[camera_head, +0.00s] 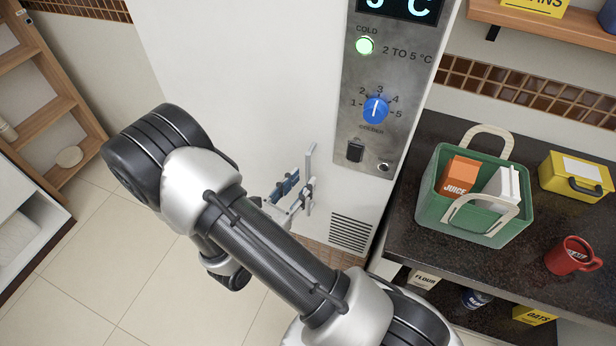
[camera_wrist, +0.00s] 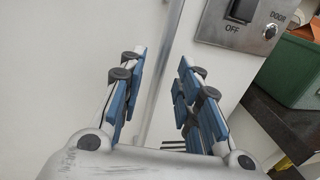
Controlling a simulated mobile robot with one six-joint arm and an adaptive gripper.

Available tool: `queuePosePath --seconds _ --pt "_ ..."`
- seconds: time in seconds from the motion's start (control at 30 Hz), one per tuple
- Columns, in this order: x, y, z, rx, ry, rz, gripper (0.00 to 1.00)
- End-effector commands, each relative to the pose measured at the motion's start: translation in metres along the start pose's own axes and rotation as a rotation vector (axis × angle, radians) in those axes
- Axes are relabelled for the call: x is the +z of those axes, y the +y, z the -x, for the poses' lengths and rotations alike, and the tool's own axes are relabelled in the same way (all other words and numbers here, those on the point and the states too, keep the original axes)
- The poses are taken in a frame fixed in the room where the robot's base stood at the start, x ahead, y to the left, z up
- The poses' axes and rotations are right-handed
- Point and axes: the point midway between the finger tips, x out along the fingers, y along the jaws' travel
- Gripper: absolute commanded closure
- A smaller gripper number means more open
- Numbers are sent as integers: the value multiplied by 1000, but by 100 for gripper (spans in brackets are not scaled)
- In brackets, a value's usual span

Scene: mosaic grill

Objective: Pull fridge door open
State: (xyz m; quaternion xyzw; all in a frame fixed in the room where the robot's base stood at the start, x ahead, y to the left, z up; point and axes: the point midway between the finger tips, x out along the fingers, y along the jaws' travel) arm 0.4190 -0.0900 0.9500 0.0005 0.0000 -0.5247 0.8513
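The white fridge (camera_head: 235,65) stands at the centre of the head view, and its door looks shut. Its upright metal bar handle (camera_head: 309,172) is low on the front, left of the grey control panel. My gripper (camera_head: 293,192) is at the handle, partly hidden behind my arm. In the wrist view, the handle (camera_wrist: 164,62) runs up between the two blue-padded fingers of my gripper (camera_wrist: 163,65). The fingers are open, with gaps showing on both sides of the bar. I cannot tell how deep the bar sits between them.
The control panel (camera_head: 392,85) has a blue dial and a switch. To the right, a dark counter (camera_head: 425,225) holds a green basket (camera_head: 465,205), a yellow box (camera_head: 575,177) and a red mug (camera_head: 572,255). Wooden shelves (camera_head: 50,100) stand at the left. Tiled floor (camera_head: 120,265) is clear at lower left.

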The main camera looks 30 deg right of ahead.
Motion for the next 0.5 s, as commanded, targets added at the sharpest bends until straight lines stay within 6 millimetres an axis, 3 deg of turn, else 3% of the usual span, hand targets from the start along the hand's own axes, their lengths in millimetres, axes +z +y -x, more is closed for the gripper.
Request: queuePosePath --seconds 0.2,0.5 --pt "-1 -1 -31 -3 0 0 69" --pt "0 0 -40 0 0 1 69"
